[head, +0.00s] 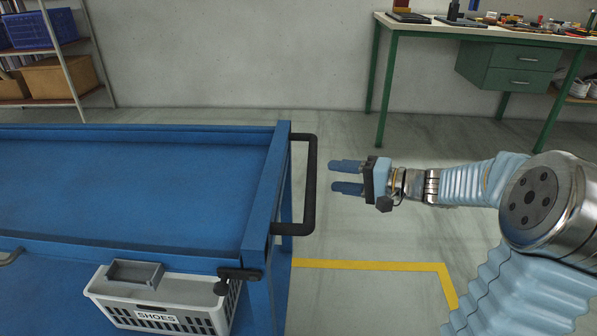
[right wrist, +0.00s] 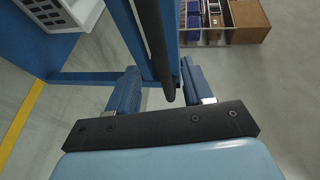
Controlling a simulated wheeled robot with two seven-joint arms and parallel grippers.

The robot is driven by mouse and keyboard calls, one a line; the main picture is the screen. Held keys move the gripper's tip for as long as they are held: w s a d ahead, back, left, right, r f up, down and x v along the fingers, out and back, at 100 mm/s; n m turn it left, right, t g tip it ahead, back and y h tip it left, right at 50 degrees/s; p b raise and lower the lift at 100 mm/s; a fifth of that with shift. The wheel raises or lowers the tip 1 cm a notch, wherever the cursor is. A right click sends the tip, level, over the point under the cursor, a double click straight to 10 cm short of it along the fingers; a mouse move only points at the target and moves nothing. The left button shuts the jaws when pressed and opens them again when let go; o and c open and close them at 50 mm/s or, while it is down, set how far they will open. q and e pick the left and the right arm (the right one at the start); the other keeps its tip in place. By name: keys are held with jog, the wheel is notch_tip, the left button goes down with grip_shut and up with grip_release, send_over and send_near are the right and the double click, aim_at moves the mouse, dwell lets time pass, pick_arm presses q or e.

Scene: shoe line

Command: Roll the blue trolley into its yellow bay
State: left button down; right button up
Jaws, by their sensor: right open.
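The blue trolley (head: 130,185) fills the left of the head view. Its black handle (head: 310,185) sticks out from its right end. My right gripper (head: 335,177) is open and empty to the right of the handle, its fingers pointing at it with a small gap. In the right wrist view the handle (right wrist: 152,45) runs down the picture between the two fingertips. The yellow bay line (head: 370,265) lies on the floor right of the trolley and turns a corner; it also shows in the right wrist view (right wrist: 22,125). The rest of the bay is hidden. My left gripper is out of view.
A white basket (head: 165,305) marked SHOES sits on the trolley's lower level. A green-legged workbench (head: 480,32) with tools stands at the back right. A shelf (head: 75,65) with boxes stands at the back left. The floor between trolley and bench is clear.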

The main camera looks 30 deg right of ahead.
jog(key=x, duration=0.9)
jog(key=shift+w, duration=0.15)
jog(key=shift+a+f, duration=0.1)
jog(key=shift+f, duration=0.05)
grip_shut()
